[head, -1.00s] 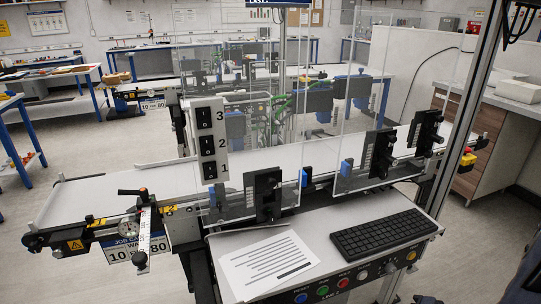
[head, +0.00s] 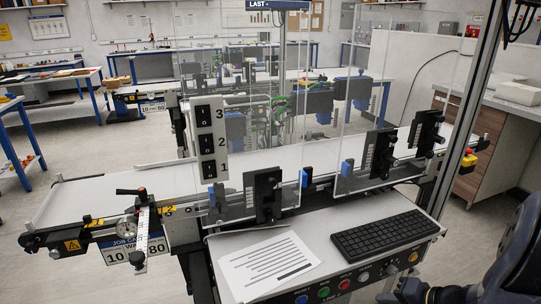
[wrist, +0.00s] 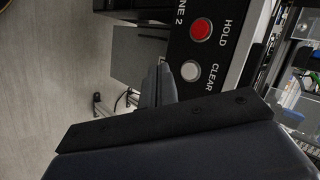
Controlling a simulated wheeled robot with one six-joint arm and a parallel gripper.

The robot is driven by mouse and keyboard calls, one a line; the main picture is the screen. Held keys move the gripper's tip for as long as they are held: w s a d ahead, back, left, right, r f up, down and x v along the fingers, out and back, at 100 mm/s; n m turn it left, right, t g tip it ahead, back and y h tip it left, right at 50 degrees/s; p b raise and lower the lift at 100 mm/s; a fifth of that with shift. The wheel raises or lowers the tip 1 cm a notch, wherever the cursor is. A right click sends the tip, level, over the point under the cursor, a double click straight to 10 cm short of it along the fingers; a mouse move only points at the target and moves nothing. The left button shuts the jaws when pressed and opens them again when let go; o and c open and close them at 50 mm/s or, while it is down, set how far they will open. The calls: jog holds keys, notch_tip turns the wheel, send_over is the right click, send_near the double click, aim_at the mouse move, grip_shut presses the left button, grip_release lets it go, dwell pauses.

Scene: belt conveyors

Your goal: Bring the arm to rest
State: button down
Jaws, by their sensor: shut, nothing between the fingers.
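My gripper (wrist: 158,86) shows in the wrist view with its two dark fingers together and nothing between them. It points toward the front of a control panel (wrist: 212,57), apart from it as far as I can tell. A red button (wrist: 201,32) marked HOLD and a pale button (wrist: 190,71) marked CLEAR are on that panel. In the head view, dark parts of my arm (head: 512,250) are at the lower right corner, in front of the panel's right end. The fingertips cannot be made out there.
The console (head: 335,285) carries a black keyboard (head: 384,235) and a printed sheet (head: 269,264). Behind it runs a white belt conveyor (head: 110,195) with clear guards. A wood-fronted cabinet (head: 487,150) stands at the right. Open floor lies to the left and right.

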jog(key=shift+f+b, duration=0.25)
jog(key=shift+b, duration=0.1)
jog(key=r+p, duration=0.1)
jog(key=p, duration=0.2)
jog(key=shift+s+p, duration=0.1)
jog(key=shift+p, duration=0.8)
